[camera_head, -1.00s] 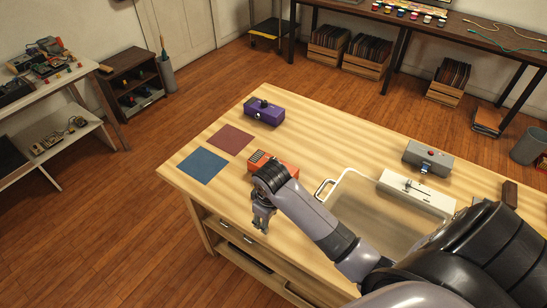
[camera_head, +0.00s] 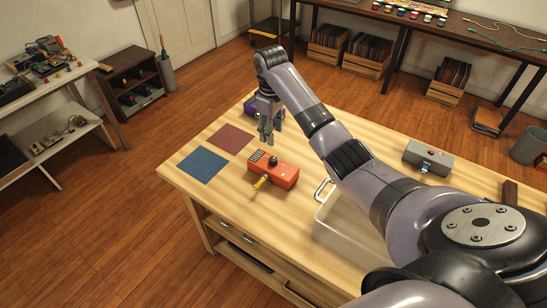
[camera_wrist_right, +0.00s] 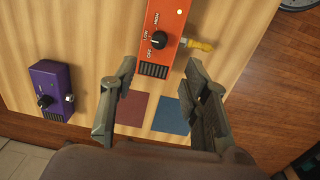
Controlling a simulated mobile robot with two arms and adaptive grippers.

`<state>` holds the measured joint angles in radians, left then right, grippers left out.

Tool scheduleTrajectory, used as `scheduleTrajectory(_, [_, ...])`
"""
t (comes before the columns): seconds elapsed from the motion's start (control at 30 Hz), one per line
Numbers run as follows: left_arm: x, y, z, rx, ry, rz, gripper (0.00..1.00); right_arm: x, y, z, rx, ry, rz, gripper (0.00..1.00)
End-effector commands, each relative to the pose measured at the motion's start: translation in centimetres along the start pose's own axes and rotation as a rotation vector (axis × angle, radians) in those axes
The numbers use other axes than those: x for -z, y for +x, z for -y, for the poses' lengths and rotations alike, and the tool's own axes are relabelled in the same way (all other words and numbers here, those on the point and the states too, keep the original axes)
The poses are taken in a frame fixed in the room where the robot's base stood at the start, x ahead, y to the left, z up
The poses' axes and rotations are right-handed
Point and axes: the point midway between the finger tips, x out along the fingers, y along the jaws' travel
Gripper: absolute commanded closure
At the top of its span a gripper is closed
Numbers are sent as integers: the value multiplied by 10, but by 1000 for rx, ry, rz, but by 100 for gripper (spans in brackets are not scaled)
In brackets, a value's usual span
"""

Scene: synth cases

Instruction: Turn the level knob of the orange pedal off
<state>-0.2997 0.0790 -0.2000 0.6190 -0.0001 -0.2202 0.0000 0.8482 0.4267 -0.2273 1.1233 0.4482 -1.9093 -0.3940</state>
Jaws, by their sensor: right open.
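The orange pedal (camera_head: 284,176) lies on the wooden workbench, with a black knob (camera_head: 273,161) on top. In the right wrist view the pedal (camera_wrist_right: 169,20) is at the top middle, and its knob (camera_wrist_right: 159,41) has OFF, LOW and HIGH marks around it. The knob's white line points left, around LOW and OFF; I cannot tell exactly which. A yellow plug (camera_head: 260,184) sticks out of the pedal's side. My right gripper (camera_head: 266,138) is open and empty, above the bench by the pedal, apart from the knob. My left gripper is not in view.
A purple pedal (camera_wrist_right: 50,92) sits farther back, partly hidden by my gripper in the head view. A maroon mat (camera_head: 230,138) and a blue mat (camera_head: 202,165) lie left of the orange pedal. A clear tray (camera_head: 345,235) and grey box (camera_head: 428,157) are to the right.

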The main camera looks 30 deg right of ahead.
Motion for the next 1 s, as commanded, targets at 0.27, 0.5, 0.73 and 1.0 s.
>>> scheduleTrajectory(0.27, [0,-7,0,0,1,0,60,-1,61,0,1,0,3,57])
scheduleTrajectory(0.5, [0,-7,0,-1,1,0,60,0,104,0,-1,1,1,57])
scheduleTrajectory(0.73, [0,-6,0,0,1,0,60,0,122,0,-2,0,-1,57])
scheduleTrajectory(1.0, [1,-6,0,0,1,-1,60,0,123,0,-3,0,-2,57])
